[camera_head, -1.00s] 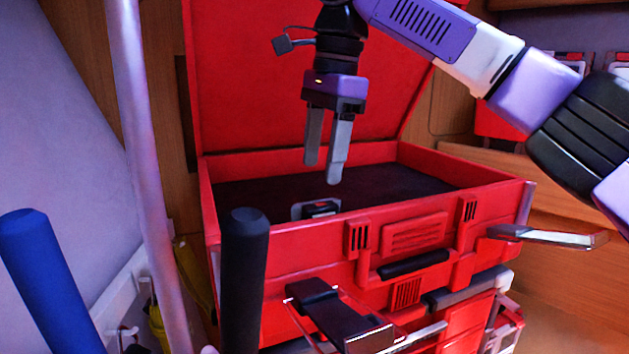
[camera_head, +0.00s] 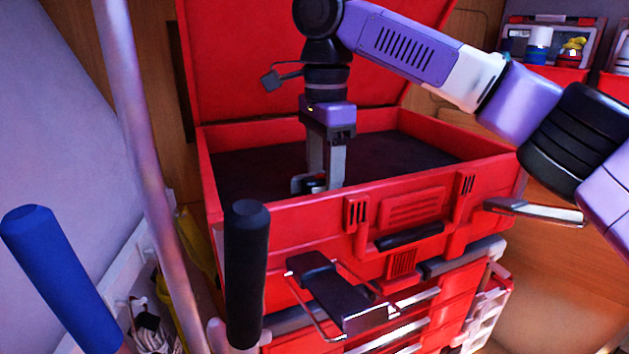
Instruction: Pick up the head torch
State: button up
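The head torch (camera_head: 311,184), a small dark item with a bit of red and a grey part at its left, lies on the dark floor of the open red toolbox (camera_head: 440,211), near its front wall. My gripper (camera_head: 325,185) points straight down into the toolbox at the torch. Its two grey fingers are apart, with a gap showing between them. The fingertips are at the torch, and the near finger and the front wall hide part of it. I cannot tell whether the fingers touch it.
The red lid (camera_head: 240,70) stands open behind my gripper. A black-gripped handle (camera_head: 246,265), a blue handle (camera_head: 50,275) and a pale pole (camera_head: 150,180) stand at the left. A metal handle (camera_head: 535,211) sticks out at the right. The toolbox's right interior is empty.

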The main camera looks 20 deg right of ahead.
jog(key=shift+f, duration=0.1)
grip_shut()
dwell(0.4)
